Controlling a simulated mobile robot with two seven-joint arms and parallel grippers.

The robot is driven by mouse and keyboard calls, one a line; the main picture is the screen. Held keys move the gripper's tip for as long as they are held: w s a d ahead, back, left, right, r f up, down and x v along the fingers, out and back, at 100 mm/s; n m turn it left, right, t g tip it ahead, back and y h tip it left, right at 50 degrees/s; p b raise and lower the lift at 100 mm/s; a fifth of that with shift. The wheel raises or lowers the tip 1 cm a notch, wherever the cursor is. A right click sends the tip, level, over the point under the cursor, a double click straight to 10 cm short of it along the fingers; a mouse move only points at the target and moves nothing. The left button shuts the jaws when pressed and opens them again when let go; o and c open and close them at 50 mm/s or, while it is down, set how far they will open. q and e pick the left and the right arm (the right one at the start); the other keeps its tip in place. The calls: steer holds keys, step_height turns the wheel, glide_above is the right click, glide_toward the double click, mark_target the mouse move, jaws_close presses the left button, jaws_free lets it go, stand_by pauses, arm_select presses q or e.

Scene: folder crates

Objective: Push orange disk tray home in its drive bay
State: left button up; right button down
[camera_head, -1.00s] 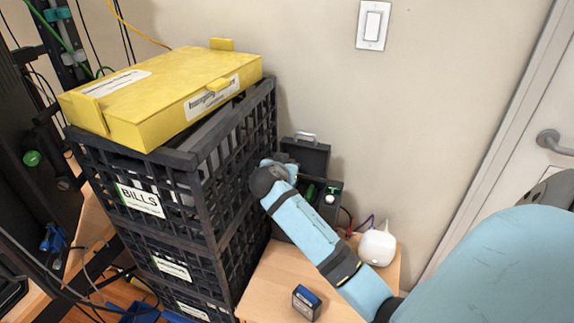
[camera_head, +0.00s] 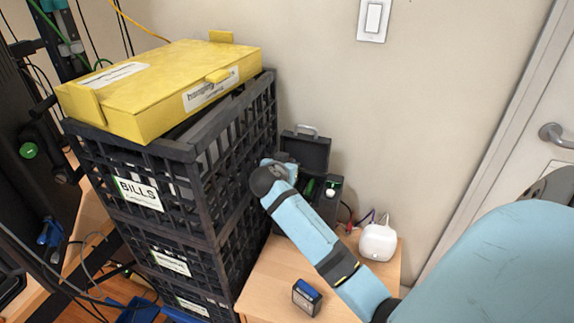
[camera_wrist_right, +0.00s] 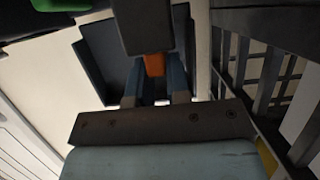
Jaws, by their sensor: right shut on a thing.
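In the right wrist view, a small orange piece (camera_wrist_right: 154,66), which looks like part of the orange disk tray, sits between the fingers of my right gripper (camera_wrist_right: 155,88). The fingers are shut on it. A dark block (camera_wrist_right: 145,25) covers its upper end, so most of the tray is hidden. In the head view my right arm reaches in from the right to beside the crate stack; its wrist hides the fingers, and no orange shows there. I cannot make out the drive bay in either view. My left gripper is in neither view.
Black stacked crates (camera_head: 212,185) with a yellow folder box (camera_head: 165,85) on top stand left of my right arm. A dark open case (camera_head: 305,152) stands behind the wrist. A small blue-black box (camera_head: 307,298) and a white device (camera_head: 378,242) are on the wooden table (camera_head: 268,290).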

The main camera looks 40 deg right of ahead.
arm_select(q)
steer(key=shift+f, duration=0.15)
arm_select(e)
steer(key=shift+f, duration=0.15)
arm_select(q)
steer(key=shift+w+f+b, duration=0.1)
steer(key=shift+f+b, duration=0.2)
steer(key=shift+b, duration=0.7)
arm_select(e)
steer(key=shift+f, duration=1.35)
